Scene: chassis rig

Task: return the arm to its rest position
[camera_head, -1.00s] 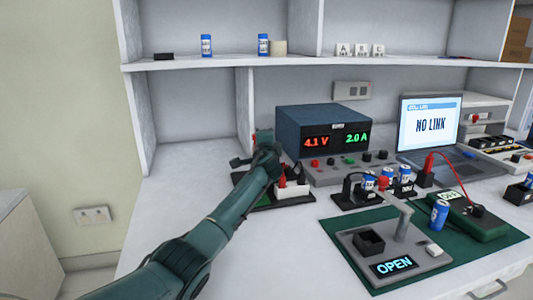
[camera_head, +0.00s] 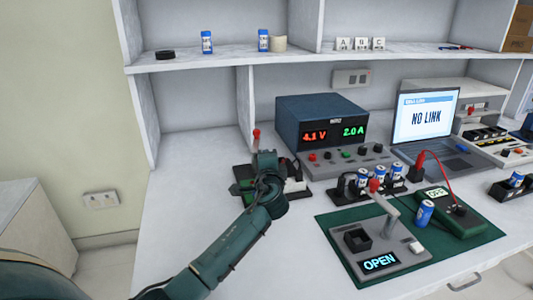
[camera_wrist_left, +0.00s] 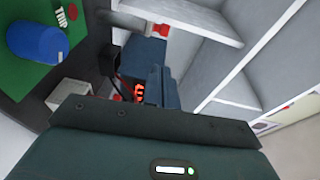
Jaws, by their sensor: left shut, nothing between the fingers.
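My left arm comes in from the bottom left in the head view. Its gripper (camera_head: 267,163) is shut and holds nothing. It is over or in front of a small dark rig with a green board (camera_head: 243,173) at the left of the bench, and hides part of it. I cannot tell if it touches the rig. A red-tipped post (camera_head: 256,139) stands just behind the gripper. In the left wrist view, a blue cylinder (camera_wrist_left: 37,42) lies on a green surface beside the lettering "TRIP". My right gripper is not in view.
A blue power supply (camera_head: 322,121) reading 4.1 V and 2.0 A stands right of the gripper. A cell holder, a lever fixture marked OPEN (camera_head: 381,262) and a laptop (camera_head: 426,117) are further right. A shelf (camera_head: 200,63) runs above. The bench's left front is clear.

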